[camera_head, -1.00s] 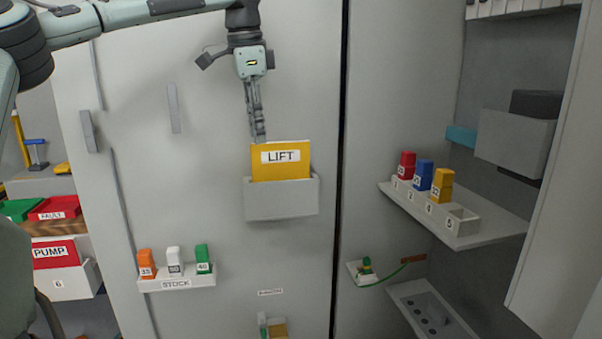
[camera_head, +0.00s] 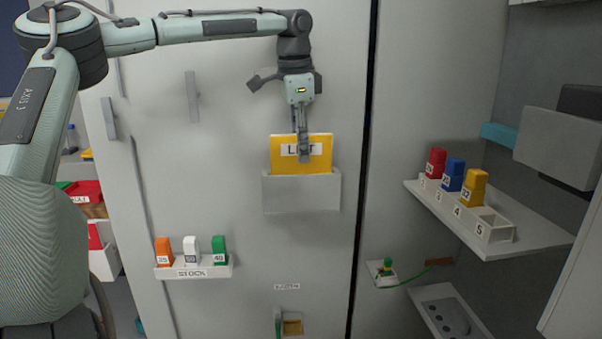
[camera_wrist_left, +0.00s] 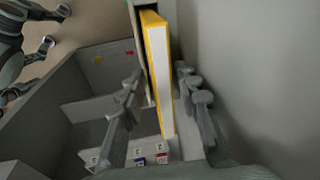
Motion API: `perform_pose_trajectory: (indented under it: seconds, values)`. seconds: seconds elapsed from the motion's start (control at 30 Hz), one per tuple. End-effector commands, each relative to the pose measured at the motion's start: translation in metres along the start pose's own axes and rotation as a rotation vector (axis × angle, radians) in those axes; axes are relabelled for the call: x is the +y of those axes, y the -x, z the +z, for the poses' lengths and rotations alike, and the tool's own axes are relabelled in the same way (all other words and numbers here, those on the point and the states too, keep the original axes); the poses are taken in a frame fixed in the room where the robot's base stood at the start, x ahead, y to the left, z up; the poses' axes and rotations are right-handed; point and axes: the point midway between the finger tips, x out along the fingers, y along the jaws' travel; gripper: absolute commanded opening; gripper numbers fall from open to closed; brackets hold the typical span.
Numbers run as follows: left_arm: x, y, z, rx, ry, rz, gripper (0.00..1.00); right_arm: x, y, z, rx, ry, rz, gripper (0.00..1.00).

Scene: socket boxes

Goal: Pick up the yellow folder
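The yellow folder (camera_head: 318,165) stands upright in a grey wall pocket (camera_head: 301,193), with its lower part hidden. Its white label is partly covered by my left gripper (camera_head: 303,156), which hangs down in front of it. In the left wrist view, the folder (camera_wrist_left: 156,70) shows edge-on, a yellow cover beside white. There, the fingers of my left gripper (camera_wrist_left: 160,88) are apart on either side of the folder, with visible gaps. My right gripper is in neither view.
A STOCK rack (camera_head: 194,271) with orange, white and green blocks is on the panel at lower left. A shelf (camera_head: 535,236) at right carries a holder with red, blue and yellow blocks. The panel around the pocket is mostly clear.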

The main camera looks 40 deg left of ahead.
Motion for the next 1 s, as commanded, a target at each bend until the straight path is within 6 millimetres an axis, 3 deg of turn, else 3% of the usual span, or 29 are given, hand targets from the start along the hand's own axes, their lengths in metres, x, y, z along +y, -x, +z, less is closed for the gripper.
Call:
perform_pose_trajectory:
  seconds: [0.17,0.4,1.0]
  values:
    - [0.0,0.001,0.0,0.001,0.0,-0.001,0.29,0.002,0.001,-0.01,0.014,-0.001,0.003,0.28]
    - [0.0,0.001,0.0,0.001,0.0,-0.002,0.0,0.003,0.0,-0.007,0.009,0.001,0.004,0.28]
    - [0.001,0.011,-0.002,0.004,0.001,-0.008,0.0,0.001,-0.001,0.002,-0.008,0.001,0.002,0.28]
